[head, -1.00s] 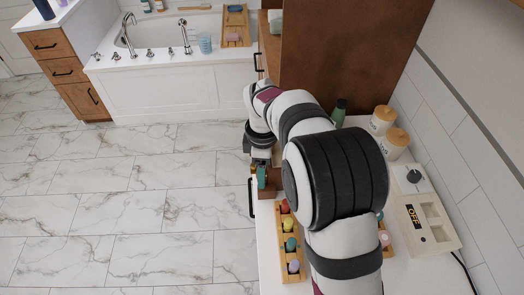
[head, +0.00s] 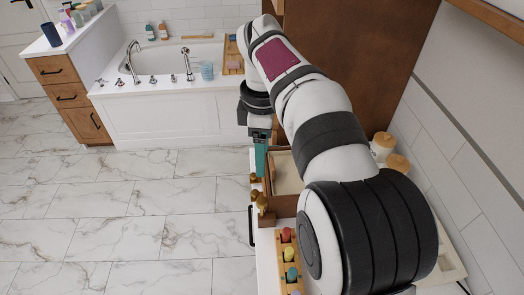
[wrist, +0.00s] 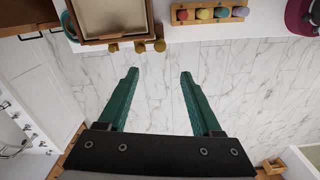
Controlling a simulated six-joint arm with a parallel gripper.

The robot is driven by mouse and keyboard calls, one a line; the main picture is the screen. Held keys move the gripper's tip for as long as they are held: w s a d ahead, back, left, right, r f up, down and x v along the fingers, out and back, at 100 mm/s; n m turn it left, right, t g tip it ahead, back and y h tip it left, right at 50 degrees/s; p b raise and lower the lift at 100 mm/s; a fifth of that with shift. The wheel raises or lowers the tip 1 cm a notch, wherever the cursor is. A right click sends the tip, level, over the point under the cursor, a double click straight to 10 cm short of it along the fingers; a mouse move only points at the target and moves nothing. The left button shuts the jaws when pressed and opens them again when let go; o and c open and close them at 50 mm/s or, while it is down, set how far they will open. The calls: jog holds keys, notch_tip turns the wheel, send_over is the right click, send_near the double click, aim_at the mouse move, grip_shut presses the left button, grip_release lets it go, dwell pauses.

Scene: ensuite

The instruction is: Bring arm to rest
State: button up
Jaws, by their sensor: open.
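My gripper (head: 260,160) hangs beside the left edge of the white counter in the head view, with its teal fingers pointing down. In the wrist view the two teal fingers of my gripper (wrist: 158,75) are spread wide apart. Only marble floor (wrist: 150,108) shows between them, and nothing is held. My white and black arm reaches across the counter from the lower right and hides much of it in the head view.
A wooden box (head: 288,175) with brass-coloured knobs stands on the counter near my gripper. A wooden rack (head: 288,258) holds several coloured pieces. Two lidded jars (head: 384,147) stand by the wall. A bathtub (head: 180,60) lies beyond. The floor at left is clear.

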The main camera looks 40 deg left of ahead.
jog(key=shift+m, duration=0.4)
jog(key=w+d+r+m, duration=0.1)
jog(key=d+r+m, duration=0.2)
jog(key=d+m, duration=1)
jog(key=s+d+f+m+y, duration=0.1)
jog(key=s+d+f+m, duration=0.3)
jog(key=s+d+m, duration=0.4)
jog(key=s+d+f+m, duration=0.4)
jog(key=s+d+m, duration=0.4)
jog(key=d, duration=0.5)
jog(key=shift+s+d+m+y, duration=0.15)
jog(key=shift+s+m+y, duration=0.05)
jog(key=shift+m+y, duration=0.2)
